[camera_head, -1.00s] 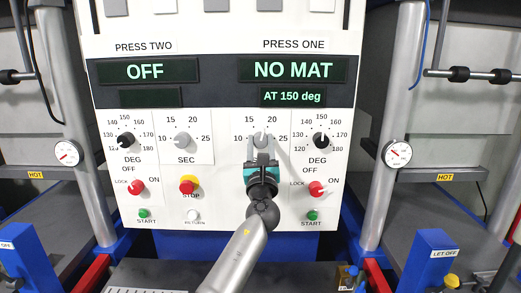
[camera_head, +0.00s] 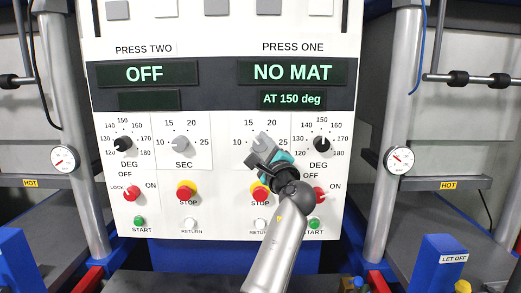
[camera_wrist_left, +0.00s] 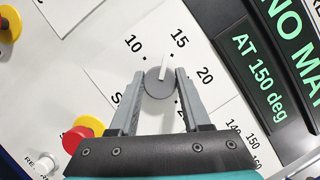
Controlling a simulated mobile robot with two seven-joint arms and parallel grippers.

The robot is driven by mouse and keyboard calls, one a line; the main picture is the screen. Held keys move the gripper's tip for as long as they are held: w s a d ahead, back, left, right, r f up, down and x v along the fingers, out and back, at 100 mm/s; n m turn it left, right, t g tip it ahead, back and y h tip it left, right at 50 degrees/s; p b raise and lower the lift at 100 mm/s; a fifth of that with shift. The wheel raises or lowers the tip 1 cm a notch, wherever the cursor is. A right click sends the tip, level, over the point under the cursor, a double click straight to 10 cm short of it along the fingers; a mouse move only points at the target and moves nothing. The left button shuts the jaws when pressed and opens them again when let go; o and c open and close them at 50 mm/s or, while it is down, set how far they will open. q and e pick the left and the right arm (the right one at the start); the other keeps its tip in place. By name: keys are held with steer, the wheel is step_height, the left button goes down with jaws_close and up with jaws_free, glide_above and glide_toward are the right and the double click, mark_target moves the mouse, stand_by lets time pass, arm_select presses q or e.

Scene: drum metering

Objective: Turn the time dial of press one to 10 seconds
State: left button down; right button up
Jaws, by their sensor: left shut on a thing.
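The grey time dial of press one (camera_head: 261,141) sits on the white control panel, on a scale marked 10, 15, 20 and 25. In the left wrist view the dial (camera_wrist_left: 158,84) has a white pointer line, which points close to the 15 mark, on its 10 side. My left gripper (camera_head: 263,151) is shut on this dial, with one finger on each side of it in the left wrist view (camera_wrist_left: 160,92). The gripper is tilted and covers the lower part of the scale in the head view. My right gripper is not in view.
The press one display (camera_head: 292,72) reads NO MAT, AT 150 deg. The black DEG dial (camera_head: 321,143) is close to the right of my gripper. A red stop button (camera_head: 261,192) and the red lock switch (camera_head: 320,195) sit below, partly hidden by my arm.

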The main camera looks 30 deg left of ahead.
arm_select(q)
steer(key=n+g, duration=0.1)
steer(key=n, duration=0.1)
steer(key=n+p, duration=0.1)
steer(key=n, duration=0.1)
steer(key=shift+n+g+h, duration=0.3)
steer(key=shift+n+g, duration=0.1)
steer(key=shift+n+g+h+p, duration=0.25)
steer(key=shift+n+h+p, duration=0.3)
steer(key=shift+n, duration=0.65)
steer(key=shift+n+g+h+p, duration=0.3)
steer(key=shift+n+p, duration=0.3)
steer(key=shift+n, duration=0.6)
steer(key=shift+c, duration=1.8)
jaws_free()
